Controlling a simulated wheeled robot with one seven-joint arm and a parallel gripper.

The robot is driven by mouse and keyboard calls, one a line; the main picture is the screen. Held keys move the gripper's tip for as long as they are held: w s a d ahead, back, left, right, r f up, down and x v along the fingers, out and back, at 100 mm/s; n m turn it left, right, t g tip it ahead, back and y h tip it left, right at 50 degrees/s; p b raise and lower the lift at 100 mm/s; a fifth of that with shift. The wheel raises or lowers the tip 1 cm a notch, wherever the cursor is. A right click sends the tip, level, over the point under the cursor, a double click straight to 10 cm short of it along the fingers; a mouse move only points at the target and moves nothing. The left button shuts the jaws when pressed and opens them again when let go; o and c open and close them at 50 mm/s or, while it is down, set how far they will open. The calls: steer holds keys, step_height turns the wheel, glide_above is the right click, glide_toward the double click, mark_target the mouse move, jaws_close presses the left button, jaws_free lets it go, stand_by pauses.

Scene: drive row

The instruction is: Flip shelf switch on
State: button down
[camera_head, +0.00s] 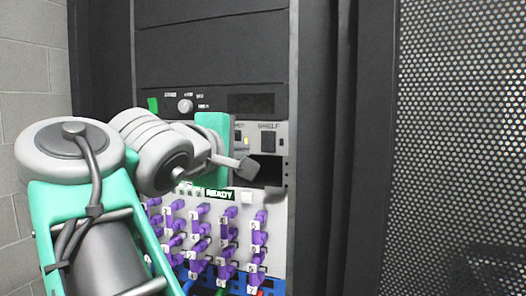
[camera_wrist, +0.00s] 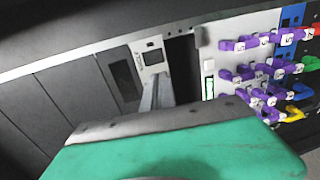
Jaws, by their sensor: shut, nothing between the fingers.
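The shelf switch (camera_head: 268,142) is a dark rocker under the label "SHELF" on a light grey panel (camera_head: 284,132) in the head view. Whether it is tipped on or off is too small to tell.
A second switch (camera_head: 241,138) sits left of the shelf switch, partly behind my wrist. A dark open slot (camera_head: 271,172) lies below. A "READY" sign (camera_head: 218,194) and rows of purple plugs (camera_head: 229,233) are lower down. A perforated door (camera_head: 460,130) stands at right.

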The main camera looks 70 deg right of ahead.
mark_target(267, 150)
steer(key=d, duration=0.4)
steer(key=d+f, duration=0.1)
steer(key=d, duration=0.4)
steer(key=w+d+f, duration=0.1)
steer(key=d, duration=0.4)
steer(key=shift+s+f, duration=0.1)
